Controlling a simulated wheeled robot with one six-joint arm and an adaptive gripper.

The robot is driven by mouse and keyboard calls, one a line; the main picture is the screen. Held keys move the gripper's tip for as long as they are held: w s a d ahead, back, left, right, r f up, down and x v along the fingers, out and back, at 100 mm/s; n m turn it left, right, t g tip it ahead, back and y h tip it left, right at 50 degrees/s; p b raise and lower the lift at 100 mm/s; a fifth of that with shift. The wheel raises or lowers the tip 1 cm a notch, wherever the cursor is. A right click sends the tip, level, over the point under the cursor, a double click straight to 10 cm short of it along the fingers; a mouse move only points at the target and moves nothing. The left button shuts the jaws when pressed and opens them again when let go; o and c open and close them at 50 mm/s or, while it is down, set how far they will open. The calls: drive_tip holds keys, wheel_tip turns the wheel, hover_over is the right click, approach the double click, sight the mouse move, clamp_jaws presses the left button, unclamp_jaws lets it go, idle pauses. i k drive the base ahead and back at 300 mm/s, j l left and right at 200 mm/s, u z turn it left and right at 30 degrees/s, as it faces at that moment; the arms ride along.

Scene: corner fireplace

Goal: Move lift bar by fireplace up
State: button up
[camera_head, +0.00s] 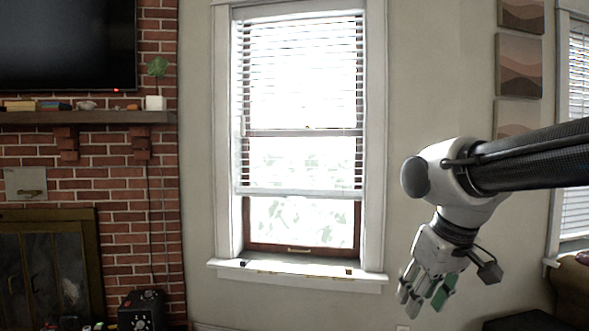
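The window (300,140) right of the brick fireplace has a white blind (300,90) drawn partway down. The blind's white bottom rail (300,191) hangs level, above the lower part of the glass. A small brass-coloured lift handle (299,249) sits on the dark bottom rail of the window sash, just above the sill. I cannot tell which of these is the lift bar. My gripper (426,304) points down at the right, well apart from the window in the picture. Its fingers, with green pads, are spread and hold nothing visible.
The white sill (296,280) juts out below the window. The fireplace (45,260) and its mantel (85,118) stand at the left, with a dark box (141,310) on the floor nearby. A dark brown seat (572,285) is at the right edge.

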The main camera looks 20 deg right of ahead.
sight(245, 194)
drive_tip(key=i+l, duration=0.2)
drive_tip(key=i, duration=0.5)
drive_tip(key=i+l+z, duration=0.1)
drive_tip(key=i+l, duration=0.15)
drive_tip(key=i, duration=0.45)
drive_tip(key=i+l, duration=0.15)
drive_tip(key=i, duration=0.6)
drive_tip(key=l+z, duration=0.05)
